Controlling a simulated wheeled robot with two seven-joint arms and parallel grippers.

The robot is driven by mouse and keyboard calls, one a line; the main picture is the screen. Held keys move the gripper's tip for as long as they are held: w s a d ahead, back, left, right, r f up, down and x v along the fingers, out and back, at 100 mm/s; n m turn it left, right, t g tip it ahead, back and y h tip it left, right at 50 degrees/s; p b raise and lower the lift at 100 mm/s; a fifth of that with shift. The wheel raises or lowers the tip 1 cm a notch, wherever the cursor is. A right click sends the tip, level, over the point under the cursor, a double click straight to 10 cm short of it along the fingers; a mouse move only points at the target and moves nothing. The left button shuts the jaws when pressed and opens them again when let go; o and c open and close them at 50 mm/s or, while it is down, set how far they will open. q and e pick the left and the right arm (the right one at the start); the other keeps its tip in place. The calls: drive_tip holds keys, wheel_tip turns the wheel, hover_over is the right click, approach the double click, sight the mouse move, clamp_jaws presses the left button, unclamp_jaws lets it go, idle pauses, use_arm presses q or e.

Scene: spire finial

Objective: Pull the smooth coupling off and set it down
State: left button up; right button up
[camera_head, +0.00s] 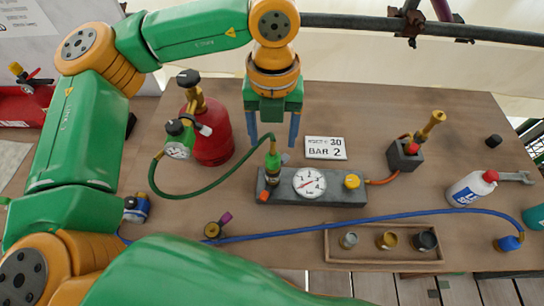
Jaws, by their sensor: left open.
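My left gripper (273,142) points down with its blue fingers apart. In the picture its fingertips lie to either side of the top of a green coupling (273,158), and I see no contact. The coupling stands upright at the left end of a grey block (328,195), with a green hose (205,194) running from it. Which fitting is the smooth one I cannot tell for sure. A round gauge (309,182) and a yellow knob (352,181) sit on the block. My right gripper is out of view.
A shallow wooden tray (383,262) at front right holds three small fittings. A red cylinder (212,135) stands back left. A blue hose (350,219) crosses the front. A white bottle (472,188) and a small block with a brass fitting (405,154) stand right. A sign (326,148) lies behind the block.

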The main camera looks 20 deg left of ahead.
sight(273, 153)
use_arm(q)
wheel_tip(273, 153, down, 8)
drive_tip(key=b, duration=0.6)
drive_tip(key=shift+r, duration=0.15)
drive_tip(key=shift+f+b, duration=0.35)
drive_tip(key=shift+b, duration=0.1)
drive_tip(key=shift+r, duration=0.1)
drive_tip(key=shift+b, duration=0.35)
drive_tip(key=shift+c, duration=0.2)
clamp_jaws()
idle(1.3)
drive_tip(key=shift+r, duration=0.1)
